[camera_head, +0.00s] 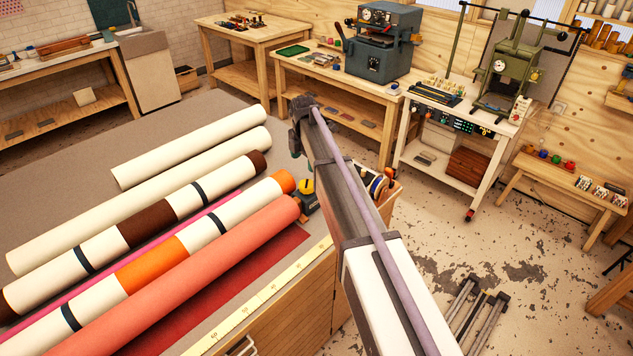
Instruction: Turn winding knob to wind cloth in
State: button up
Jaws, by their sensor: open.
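Several long rolls lie side by side across the grey table (215,110). The coral roll (215,262) is nearest the front edge, with a flat strip of dark red cloth (275,253) showing beside it. A black device with a yellow top (307,190) stands by the right ends of the rolls; I cannot tell whether this is the winding knob. My arm reaches over the table's right edge, and my gripper (300,125) is at its far dark end, open, above and beyond the yellow-topped device. Its fingertips are small and partly hidden, and nothing shows held in it.
A yellow measuring strip (270,292) runs along the table's front edge. A wooden bin of small rolls (380,187) sits beside the arm. A bench with a grey press (380,45) and a trolley with a green press (508,75) stand behind.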

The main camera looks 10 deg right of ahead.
aim_at(307, 183)
jog(key=f+b, duration=1)
jog(key=f, duration=0.1)
jog(key=shift+w+d+f+b, duration=0.1)
jog(key=shift+d+b, duration=0.1)
jog(key=shift+b, duration=0.2)
jog(key=shift+c, duration=0.2)
jog(key=c, duration=0.9)
